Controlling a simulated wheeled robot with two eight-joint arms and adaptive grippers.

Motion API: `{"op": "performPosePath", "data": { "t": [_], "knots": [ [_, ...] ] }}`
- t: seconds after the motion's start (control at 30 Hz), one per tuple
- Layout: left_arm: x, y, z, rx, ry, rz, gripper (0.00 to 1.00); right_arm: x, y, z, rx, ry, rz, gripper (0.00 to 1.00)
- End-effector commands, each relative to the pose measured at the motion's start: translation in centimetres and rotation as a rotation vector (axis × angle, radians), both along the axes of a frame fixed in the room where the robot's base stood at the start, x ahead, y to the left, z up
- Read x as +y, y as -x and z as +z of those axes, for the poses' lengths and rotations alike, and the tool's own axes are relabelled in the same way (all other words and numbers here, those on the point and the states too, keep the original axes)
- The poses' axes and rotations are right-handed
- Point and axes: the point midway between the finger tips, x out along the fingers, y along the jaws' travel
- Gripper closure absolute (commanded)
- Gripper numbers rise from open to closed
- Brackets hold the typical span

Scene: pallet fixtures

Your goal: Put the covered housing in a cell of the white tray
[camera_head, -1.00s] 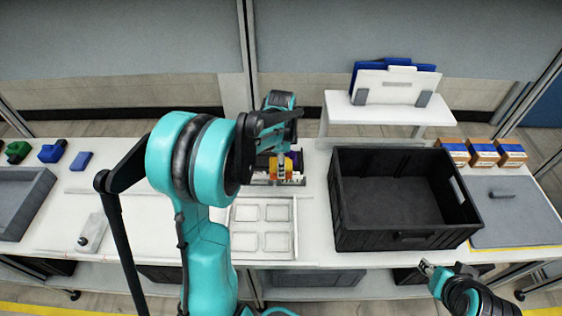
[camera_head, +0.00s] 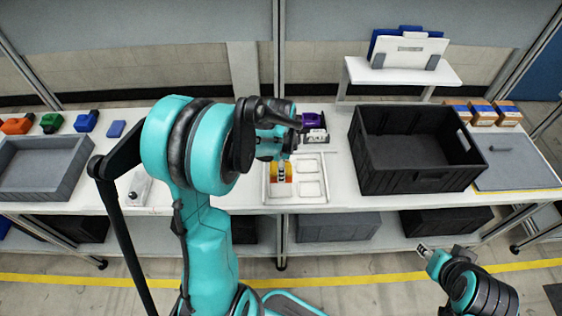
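The orange-yellow housing (camera_head: 276,173) is at the fingertips of my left gripper (camera_head: 283,168), over the left side of the white tray (camera_head: 297,203). The fingers look closed on it, though the arm partly covers the grasp. The housing hides the tray's far left cell; the other visible cells look empty. I cannot tell whether the housing touches the tray floor. My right gripper (camera_head: 426,251) is in front of the table, away from the tray; its finger opening is too small to judge.
A purple part on a fixture (camera_head: 314,123) stands just behind the tray. A large black crate (camera_head: 420,182) stands to the right, beside a grey mat (camera_head: 517,170). A grey bin (camera_head: 45,184) and several coloured parts are at the left.

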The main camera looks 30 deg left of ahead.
Motion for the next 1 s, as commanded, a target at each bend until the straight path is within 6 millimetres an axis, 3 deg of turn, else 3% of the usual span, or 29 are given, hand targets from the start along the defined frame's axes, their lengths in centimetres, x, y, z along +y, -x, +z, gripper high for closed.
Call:
{"op": "performPosePath", "data": {
  "t": [0.33, 0.8, 1.0],
  "knots": [
    [-0.1, 0.2, -1.1, 0.0, 0.0, 0.0, 0.85, 0.0, 0.0, -0.7, 0.0, 0.0, 0.0, 0.6],
    [-0.1, 0.2, -5.7, 0.0, 0.0, 0.0, 0.85, 0.0, 0.0, -4.1, 0.0, 0.0, 0.0, 0.6],
    [-0.1, 0.2, -6.5, 0.0, 0.0, 0.0, 0.85, 0.0, 0.0, -4.8, 0.0, 0.0, 0.0, 0.6]
  ]
}}
